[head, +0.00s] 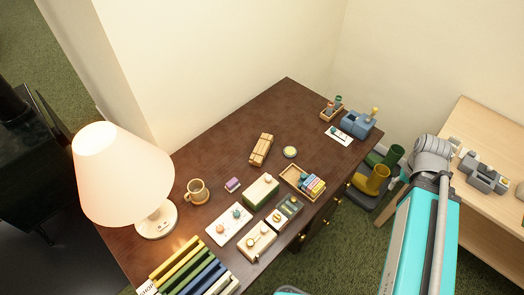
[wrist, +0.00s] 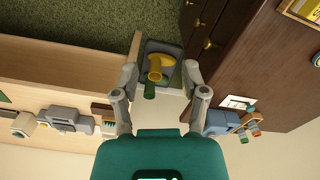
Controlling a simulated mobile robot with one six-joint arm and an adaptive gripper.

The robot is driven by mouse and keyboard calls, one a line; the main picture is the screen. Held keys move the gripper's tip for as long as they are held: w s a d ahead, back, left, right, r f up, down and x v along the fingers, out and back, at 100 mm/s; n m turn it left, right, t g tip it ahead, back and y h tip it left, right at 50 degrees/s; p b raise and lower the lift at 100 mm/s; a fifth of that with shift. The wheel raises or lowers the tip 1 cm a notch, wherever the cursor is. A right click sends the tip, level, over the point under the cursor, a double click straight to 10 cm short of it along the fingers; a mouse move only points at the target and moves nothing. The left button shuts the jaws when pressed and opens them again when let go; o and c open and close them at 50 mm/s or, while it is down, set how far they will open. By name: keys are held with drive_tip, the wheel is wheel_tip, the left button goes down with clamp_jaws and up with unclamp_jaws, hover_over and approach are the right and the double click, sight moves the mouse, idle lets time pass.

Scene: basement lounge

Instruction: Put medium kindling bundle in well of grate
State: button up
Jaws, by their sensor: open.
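A tan bundle of wooden sticks with a band around it (head: 261,149), which looks like kindling, lies on the dark wooden desk (head: 225,130). It is the only such bundle I can make out, and it does not show in the wrist view. I cannot clearly identify a grate; a black metal object (head: 30,140) stands at the left edge of the head view, partly cut off. My gripper (wrist: 161,82) is open and empty in the wrist view. Boots on a tray lie beyond its fingers, far from the bundle.
A lit lamp (head: 122,170), a mug (head: 197,191), an open wooden tray (head: 293,184) and several small boxes crowd the desk's front. A blue caddy (head: 357,124) stands at its right end. Yellow boots (head: 372,180) stand between the desk and a pale bench (head: 480,135).

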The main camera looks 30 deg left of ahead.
drive_tip(key=shift+o, duration=0.6)
drive_tip(key=shift+d, duration=0.15)
drive_tip(key=shift+o, duration=2.1)
drive_tip(key=shift+w, duration=0.2)
drive_tip(key=shift+o, duration=0.3)
drive_tip(key=shift+w+a, duration=0.15)
drive_tip(key=shift+a, duration=0.3)
drive_tip(key=w+a, duration=0.3)
drive_tip(key=a, duration=0.3)
drive_tip(key=w+a, duration=0.3)
drive_tip(key=a, duration=0.4)
drive_tip(key=s+a+n, duration=0.1)
drive_tip(key=s+a, duration=0.1)
drive_tip(key=a, duration=3.3)
drive_tip(key=shift+a+r, duration=0.2)
drive_tip(key=shift+a, duration=0.15)
drive_tip(key=shift+f, duration=0.15)
